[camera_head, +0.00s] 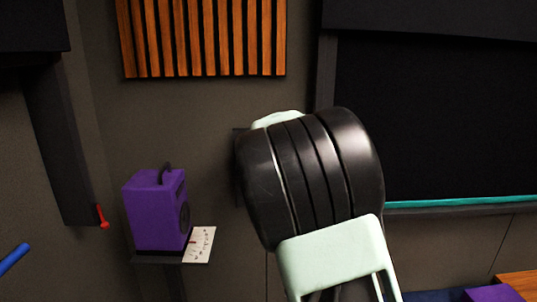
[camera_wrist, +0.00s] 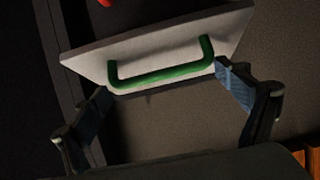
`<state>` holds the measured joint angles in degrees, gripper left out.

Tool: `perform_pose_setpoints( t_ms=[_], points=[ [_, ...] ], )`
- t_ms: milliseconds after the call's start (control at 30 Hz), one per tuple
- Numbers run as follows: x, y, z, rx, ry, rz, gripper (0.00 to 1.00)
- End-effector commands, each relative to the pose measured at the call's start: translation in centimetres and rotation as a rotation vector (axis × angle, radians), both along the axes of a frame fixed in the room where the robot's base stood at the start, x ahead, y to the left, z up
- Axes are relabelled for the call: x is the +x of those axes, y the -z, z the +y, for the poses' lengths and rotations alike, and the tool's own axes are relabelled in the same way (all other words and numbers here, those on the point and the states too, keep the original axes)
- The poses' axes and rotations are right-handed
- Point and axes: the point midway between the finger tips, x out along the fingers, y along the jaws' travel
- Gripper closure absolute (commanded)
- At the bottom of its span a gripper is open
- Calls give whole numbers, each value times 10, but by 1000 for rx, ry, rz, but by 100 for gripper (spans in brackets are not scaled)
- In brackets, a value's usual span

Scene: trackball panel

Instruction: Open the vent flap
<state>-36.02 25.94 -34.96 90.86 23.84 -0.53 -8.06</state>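In the wrist view, a pale grey flap-like panel (camera_wrist: 82,62) with a green bar handle (camera_wrist: 162,76) lies tilted across the top; it looks like the vent flap. My gripper (camera_wrist: 161,82) is open, its two fingers spread to either side of the handle. The right fingertip is close to the handle's right end; I cannot tell whether it touches. Nothing is held between the fingers. In the head view, my dark arm link covers the wall's middle, and neither gripper nor flap shows.
A purple speaker-like box (camera_head: 155,213) stands on a small shelf at the left, beside a white card (camera_head: 200,244). A slatted wooden panel (camera_head: 203,36) hangs above. A large dark screen (camera_head: 440,120) fills the right. A red piece (camera_wrist: 105,2) shows above the flap.

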Motion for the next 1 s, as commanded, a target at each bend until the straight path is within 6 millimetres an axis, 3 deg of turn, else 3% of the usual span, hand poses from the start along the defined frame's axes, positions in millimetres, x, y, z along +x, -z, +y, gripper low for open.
perform_pose_setpoints(
  t_ms=[367,1000],
  points=[
    [-5,5,3,-1,-4,13,6],
    [-63,-19,7,-1,-6,12,6]
  ],
)
